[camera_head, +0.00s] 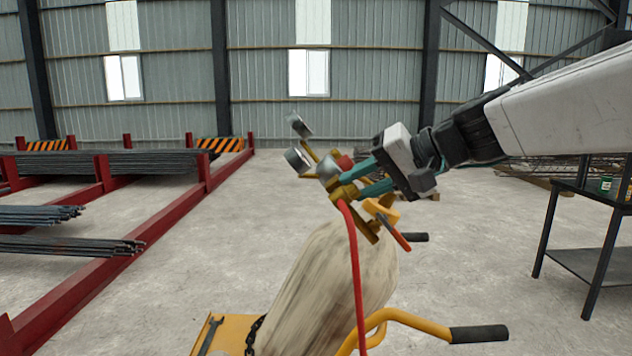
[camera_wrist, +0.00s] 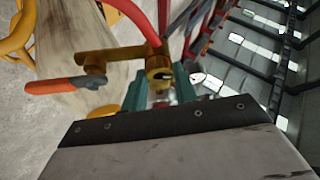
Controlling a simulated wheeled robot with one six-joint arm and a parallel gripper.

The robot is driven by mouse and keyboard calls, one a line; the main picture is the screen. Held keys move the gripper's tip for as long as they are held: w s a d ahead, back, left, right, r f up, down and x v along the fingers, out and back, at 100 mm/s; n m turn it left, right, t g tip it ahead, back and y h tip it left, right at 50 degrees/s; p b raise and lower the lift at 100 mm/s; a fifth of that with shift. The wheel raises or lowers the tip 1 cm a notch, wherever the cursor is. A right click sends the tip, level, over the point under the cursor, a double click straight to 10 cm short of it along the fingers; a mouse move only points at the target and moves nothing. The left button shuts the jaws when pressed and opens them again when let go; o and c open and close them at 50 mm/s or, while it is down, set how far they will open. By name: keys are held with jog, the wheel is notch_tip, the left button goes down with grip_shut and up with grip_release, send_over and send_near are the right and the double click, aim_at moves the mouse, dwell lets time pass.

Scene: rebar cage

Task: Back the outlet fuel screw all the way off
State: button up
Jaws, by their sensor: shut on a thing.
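A brass regulator (camera_head: 342,192) with two round gauges (camera_head: 298,160) sits on top of the tan gas cylinder (camera_head: 325,275). My gripper (camera_head: 352,178) comes in from the right, its two teal fingers closed at the regulator. The outlet fuel screw is mostly hidden between the fingers, and its turn cannot be read. A red part (camera_head: 345,162) shows just beyond the upper finger. In the wrist view, the teal fingers (camera_wrist: 160,94) meet in front of a brass fitting (camera_wrist: 158,68). An orange-handled lever (camera_wrist: 62,86) lies left of it.
A red hose (camera_head: 356,270) hangs from the regulator in front of the cylinder. The yellow cart handle (camera_head: 405,320) stands below right. A dark metal table (camera_head: 590,262) is at the right, and red racks with rebar (camera_head: 70,245) are at the left. Open concrete floor lies between.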

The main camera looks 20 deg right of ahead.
jog(key=shift+n+y, duration=0.6)
jog(key=shift+n, duration=0.8)
jog(key=shift+f+n, duration=0.1)
jog(key=shift+n, duration=0.2)
jog(key=o, duration=1)
jog(key=shift+c, duration=0.2)
jog(key=shift+d, duration=0.1)
jog(key=v, duration=0.7)
jog(key=shift+s+d, duration=0.25)
jog(key=shift+d, duration=0.05)
